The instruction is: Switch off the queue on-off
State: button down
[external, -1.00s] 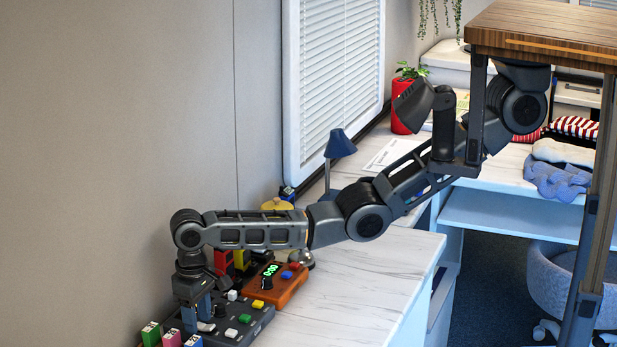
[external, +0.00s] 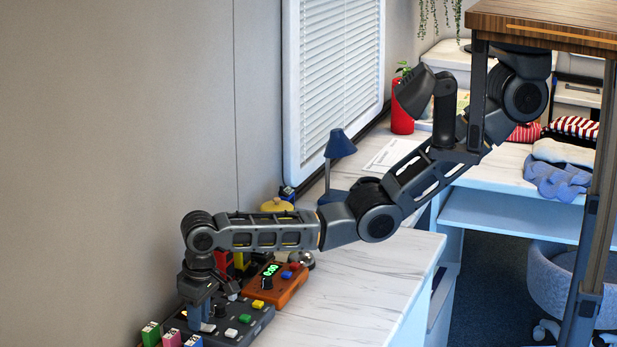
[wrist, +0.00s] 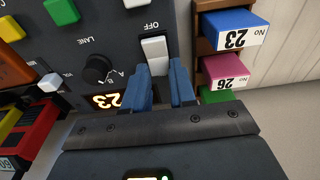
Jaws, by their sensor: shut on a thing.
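The dark grey control panel (external: 247,313) lies on the counter at the lower left. In the wrist view, the panel (wrist: 70,30) carries a white rocker switch (wrist: 155,48) beside the word OFF. My gripper (external: 199,318) points down over the panel. In the wrist view, the blue fingers of my gripper (wrist: 161,68) stand close together at the near end of the white rocker and are shut on it. They hide that end, so its exact tilt is hard to tell. An orange lit display (wrist: 106,101) reads 23.
A black LANE knob (wrist: 97,68) and green, yellow and white buttons sit on the panel. Numbered pink (wrist: 222,72) and blue (wrist: 234,28) blocks stand in a wooden rack beside it. An orange timer box (external: 285,290) stands behind the panel. The counter to the right is clear.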

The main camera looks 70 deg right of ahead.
aim_at(211, 327)
jog(key=shift+s+r+t+p, duration=0.15)
jog(key=shift+s+t+p, duration=0.1)
jog(key=shift+t+p, duration=0.75)
jog(key=c, duration=0.9)
grip_release()
jog(key=shift+v, duration=3.85)
jog(key=shift+s, duration=0.1)
